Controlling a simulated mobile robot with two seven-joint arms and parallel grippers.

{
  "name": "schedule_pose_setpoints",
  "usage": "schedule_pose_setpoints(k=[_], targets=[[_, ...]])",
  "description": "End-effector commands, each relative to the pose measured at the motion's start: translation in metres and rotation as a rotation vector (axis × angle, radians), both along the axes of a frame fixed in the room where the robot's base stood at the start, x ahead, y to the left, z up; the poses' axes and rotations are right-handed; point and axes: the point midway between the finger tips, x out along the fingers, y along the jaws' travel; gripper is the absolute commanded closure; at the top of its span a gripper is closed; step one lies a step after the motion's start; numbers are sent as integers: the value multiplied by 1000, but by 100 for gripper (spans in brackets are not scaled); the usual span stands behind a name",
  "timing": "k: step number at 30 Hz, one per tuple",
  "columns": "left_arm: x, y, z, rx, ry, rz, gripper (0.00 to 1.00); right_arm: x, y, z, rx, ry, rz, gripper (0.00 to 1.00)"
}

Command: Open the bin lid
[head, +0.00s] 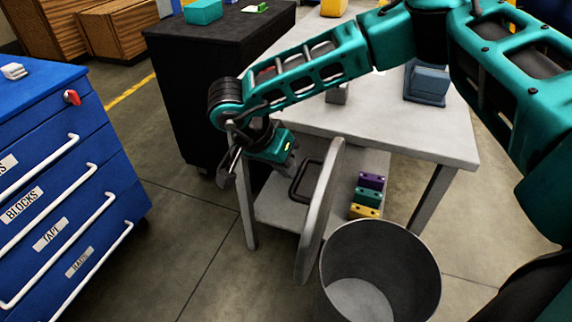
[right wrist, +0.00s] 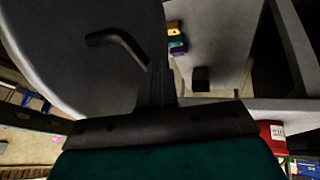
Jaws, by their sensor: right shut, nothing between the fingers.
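The round grey bin (head: 380,275) stands at the lower right of the head view. Its mouth is uncovered and its inside looks empty. The grey disc lid (head: 323,210) stands nearly upright at the bin's left rim, seen almost edge-on. Its dark bar handle (head: 302,182) sticks out on the left face. In the right wrist view the lid (right wrist: 60,45) fills the upper left, with the handle (right wrist: 118,42) near the fingers. My right gripper (head: 287,160) is shut and empty, just left of the lid and near the handle; its fingers (right wrist: 162,85) also show in the wrist view. My left gripper is out of view.
A grey table (head: 425,135) stands behind the bin, with purple, green and yellow blocks (head: 367,197) on its lower shelf. A blue drawer cabinet (head: 70,175) is at left. A black cabinet (head: 215,40) stands behind. Floor (head: 190,240) between them is clear.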

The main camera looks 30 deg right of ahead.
Motion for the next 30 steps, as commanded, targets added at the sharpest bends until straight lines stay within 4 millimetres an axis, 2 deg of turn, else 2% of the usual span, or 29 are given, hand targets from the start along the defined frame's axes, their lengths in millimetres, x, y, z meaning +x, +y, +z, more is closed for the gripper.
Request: schedule_pose_setpoints(k=[12, 16, 20, 30], targets=[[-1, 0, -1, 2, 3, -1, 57, 0, 1, 1, 4, -3, 1, 100], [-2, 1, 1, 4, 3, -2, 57, 1, 5, 8, 5, -6, 2, 100], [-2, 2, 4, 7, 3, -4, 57, 0, 15, 28, 6, -7, 3, 100], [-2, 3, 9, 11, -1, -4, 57, -1, 50, 91, 6, -5, 2, 100]])
